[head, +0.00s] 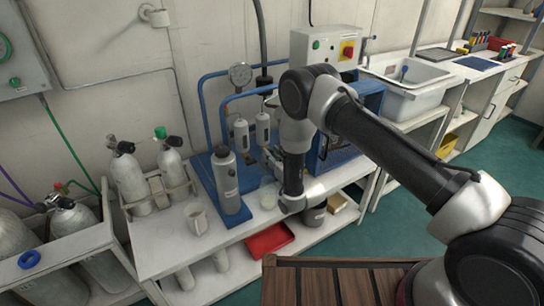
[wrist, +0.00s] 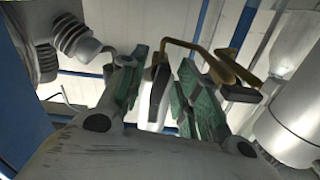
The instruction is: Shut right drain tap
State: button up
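In the wrist view, my gripper (wrist: 162,85) has its two green-padded fingers spread apart. A slim lever-like piece (wrist: 158,92), pale with a dark edge, shows between them. It looks like a tap handle, with a gap to the right finger; I cannot tell whether it touches the left one. A bent brass-coloured pipe (wrist: 190,45) runs just beyond the fingertips to a dark fitting at the right. In the head view my arm reaches down in front of the blue-framed panel and hides most of the taps. I cannot tell the right drain tap's position there.
A grey bottle (head: 226,180) stands left of my arm, with two small filter cylinders (head: 242,135) behind it. A mug (head: 196,217) and a clear cup (head: 268,196) stand on the bench. A red tray (head: 268,241) lies on the lower shelf. A sink (head: 405,75) is at the right.

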grip_shut()
jog(key=shift+m, duration=0.3)
jog(key=m, duration=0.3)
jog(key=shift+m, duration=0.3)
jog(key=m, duration=0.3)
jog(key=shift+m, duration=0.3)
jog(key=m, duration=0.4)
jog(key=shift+m, duration=2.1)
